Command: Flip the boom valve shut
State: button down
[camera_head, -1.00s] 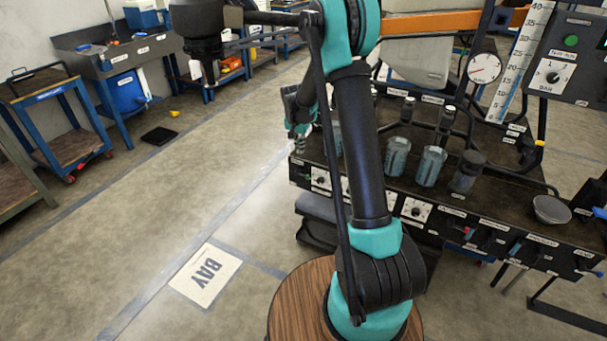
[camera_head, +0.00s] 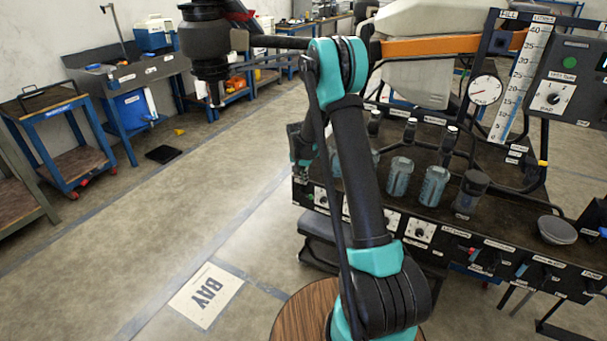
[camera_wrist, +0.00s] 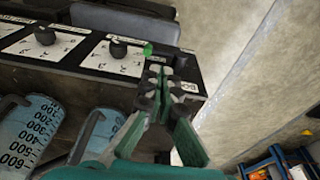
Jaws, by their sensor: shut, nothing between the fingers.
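My gripper (camera_wrist: 160,78) is shut and empty. In the wrist view its green and black fingers come together at the corner of the black control panel. A white label (camera_wrist: 186,87), partly hidden and starting with "BO", is just right of the fingertips. A small green tip (camera_wrist: 148,49) shows just beyond them, perhaps the end of the boom valve's lever. The fingers hide most of what lies there, so I cannot tell the lever's position or whether they touch it. In the head view my gripper (camera_head: 303,172) is at the bench's left end.
Dial knobs (camera_wrist: 118,47) on white plates line the panel beside the fingers. Graduated jugs (camera_wrist: 30,128) stand close to them; they also show on the bench in the head view (camera_head: 399,177). A gauge (camera_head: 485,90) stands behind.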

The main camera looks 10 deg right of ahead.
jog(key=f, duration=0.5)
jog(key=w+d+f, duration=0.1)
jog(key=f, duration=0.1)
jog(key=shift+w+f, duration=0.1)
jog(key=shift+f, duration=0.2)
